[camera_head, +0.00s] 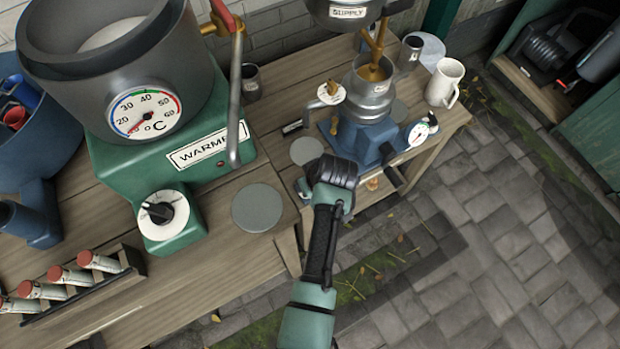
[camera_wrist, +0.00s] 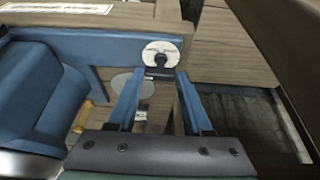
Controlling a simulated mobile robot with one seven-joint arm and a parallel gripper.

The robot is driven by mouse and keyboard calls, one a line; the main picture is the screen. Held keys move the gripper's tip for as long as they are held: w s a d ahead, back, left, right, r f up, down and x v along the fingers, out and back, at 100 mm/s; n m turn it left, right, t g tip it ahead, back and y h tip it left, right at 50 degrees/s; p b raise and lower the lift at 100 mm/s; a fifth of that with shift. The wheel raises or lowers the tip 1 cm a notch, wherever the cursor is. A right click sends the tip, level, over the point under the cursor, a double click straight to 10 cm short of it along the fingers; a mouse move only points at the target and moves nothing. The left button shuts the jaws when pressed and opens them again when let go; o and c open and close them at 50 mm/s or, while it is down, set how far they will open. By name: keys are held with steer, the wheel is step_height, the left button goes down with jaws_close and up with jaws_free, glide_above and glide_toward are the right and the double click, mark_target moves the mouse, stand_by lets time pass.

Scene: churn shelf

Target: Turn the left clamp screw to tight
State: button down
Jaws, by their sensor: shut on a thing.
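The left clamp screw (camera_wrist: 162,48) shows in the wrist view as a pale round dial with markings and a dark knob at its lower side. My gripper (camera_wrist: 159,77) has its two blue fingers on either side of that knob and is shut on it. The separator's blue base (camera_head: 358,136) stands on the table in the head view. My gripper also shows there at the base's left front corner, where its dark body hides the left screw and the fingertips. Which way the dial's mark points is too small to read.
The green warmer (camera_head: 123,172) with its pot and dial stands to the left. A rack of tubes (camera_head: 75,287) lies front left. Paving is open at the right.

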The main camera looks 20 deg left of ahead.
steer(key=shift+c, duration=1.6)
jaws_free()
steer(key=p+v, duration=0.2)
steer(key=v, duration=1.1)
steer(key=shift+p, duration=0.3)
